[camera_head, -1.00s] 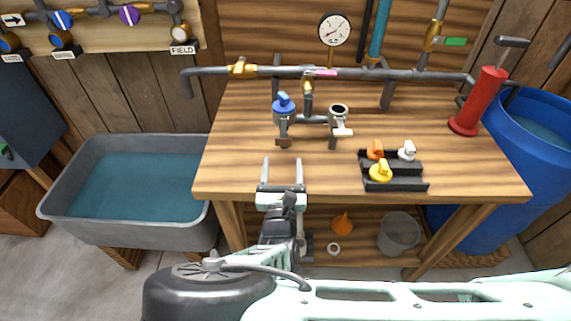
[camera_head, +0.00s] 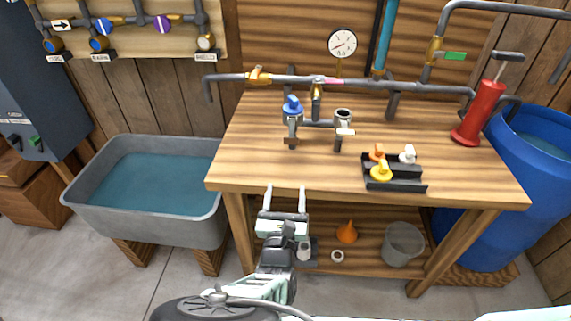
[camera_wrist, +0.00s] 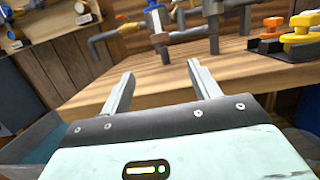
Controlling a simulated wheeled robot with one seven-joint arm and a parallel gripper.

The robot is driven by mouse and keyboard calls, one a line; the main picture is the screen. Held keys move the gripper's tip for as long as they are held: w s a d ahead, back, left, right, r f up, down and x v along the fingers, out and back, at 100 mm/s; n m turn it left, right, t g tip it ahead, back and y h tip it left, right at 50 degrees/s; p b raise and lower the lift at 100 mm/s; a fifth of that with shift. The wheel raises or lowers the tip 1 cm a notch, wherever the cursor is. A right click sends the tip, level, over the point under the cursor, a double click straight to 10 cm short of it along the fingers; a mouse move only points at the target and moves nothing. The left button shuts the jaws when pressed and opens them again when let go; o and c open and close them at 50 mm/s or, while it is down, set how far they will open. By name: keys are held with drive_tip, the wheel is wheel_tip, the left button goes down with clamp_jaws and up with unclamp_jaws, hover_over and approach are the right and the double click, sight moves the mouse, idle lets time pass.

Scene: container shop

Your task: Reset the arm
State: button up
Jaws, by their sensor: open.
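My gripper (camera_head: 286,199) is open and empty, its two fingers apart and pointing at the front edge of the wooden workbench (camera_head: 350,184) in the head view. In the wrist view my gripper (camera_wrist: 160,88) also shows nothing between its fingers, with the bench edge beyond them. My arm reaches up from the bottom of the head view. On the bench stand a blue-handled valve (camera_head: 292,108) and an open pipe fitting (camera_head: 343,122) with a white handle. A black tray (camera_head: 405,186) holds orange, yellow and white valve handles.
A grey tub of water (camera_head: 205,220) stands left of the bench. A red pump (camera_head: 482,112) and blue barrel (camera_head: 545,170) are at the right. A lower shelf holds an orange funnel (camera_head: 346,233) and a bucket (camera_head: 402,245). The bench's front left is clear.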

drive_tip(key=s+d+r+m+g+h, duration=0.3)
drive_tip(key=s+d+m+g+h, duration=0.1)
drive_tip(key=d+m+g, duration=0.35)
drive_tip(key=s+d+r+m+g+h, duration=0.2)
drive_tip(key=s+d+m+g+h, duration=0.2)
drive_tip(key=d+m+g, duration=0.35)
drive_tip(key=s+r+m+g+y, duration=0.5)
drive_tip(key=s+r+m+y, duration=0.5)
drive_tip(key=s+r, duration=0.5)
drive_tip(key=shift+s+a+r+m+y, duration=0.4)
drive_tip(key=shift+s+m, duration=0.25)
drive_tip(key=shift+m, duration=0.45)
